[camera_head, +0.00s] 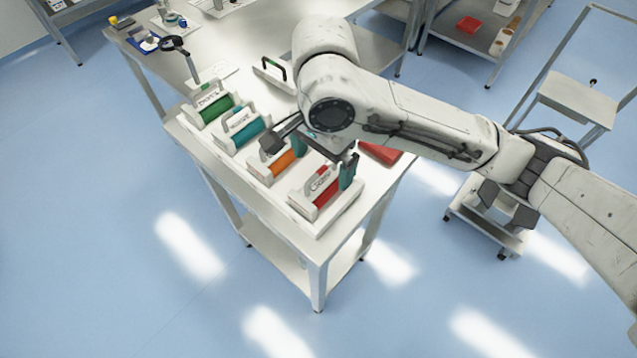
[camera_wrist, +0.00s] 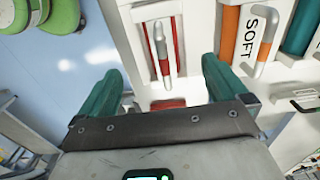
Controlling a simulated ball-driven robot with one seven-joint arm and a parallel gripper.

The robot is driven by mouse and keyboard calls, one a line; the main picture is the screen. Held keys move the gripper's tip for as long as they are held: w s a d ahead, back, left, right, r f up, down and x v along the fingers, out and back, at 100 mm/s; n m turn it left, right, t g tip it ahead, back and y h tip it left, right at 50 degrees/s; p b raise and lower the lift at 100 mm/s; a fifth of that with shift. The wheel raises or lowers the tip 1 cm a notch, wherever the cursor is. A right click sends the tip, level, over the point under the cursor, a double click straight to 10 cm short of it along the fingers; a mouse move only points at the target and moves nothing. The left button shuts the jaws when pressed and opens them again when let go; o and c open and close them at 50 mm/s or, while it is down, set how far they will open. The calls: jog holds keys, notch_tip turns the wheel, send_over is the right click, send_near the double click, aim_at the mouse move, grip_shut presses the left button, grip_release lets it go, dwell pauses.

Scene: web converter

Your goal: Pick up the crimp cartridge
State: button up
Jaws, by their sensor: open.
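A red cartridge (camera_head: 327,191) with a white body and a handle stands at the near right end of a row on the bench. Its label is too small to read, so I cannot tell for sure that it is the crimp cartridge. My gripper (camera_head: 325,160) is open and empty above it, teal fingers pointing down. In the wrist view the red cartridge (camera_wrist: 178,48) and its handle (camera_wrist: 160,46) lie ahead, between my gripper's (camera_wrist: 160,78) two spread fingers. No contact shows.
An orange cartridge (camera_head: 283,162), marked SOFT in the wrist view (camera_wrist: 228,32), stands beside it. Teal (camera_head: 247,132) and green (camera_head: 214,107) ones follow in the row. A red tray (camera_head: 380,152) lies behind on the bench. Blue floor (camera_head: 130,220) is open in front.

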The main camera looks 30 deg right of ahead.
aim_at(321, 181)
jog(key=shift+w+d+f, duration=0.1)
jog(key=shift+w+f, duration=0.05)
jog(key=shift+f, duration=1.75)
jog(key=shift+w+f, duration=0.15)
jog(key=shift+f, duration=1.75)
jog(key=shift+c, duration=0.5)
jog(key=c, duration=1.2)
jog(key=shift+c, duration=0.5)
jog(key=shift+r, duration=0.15)
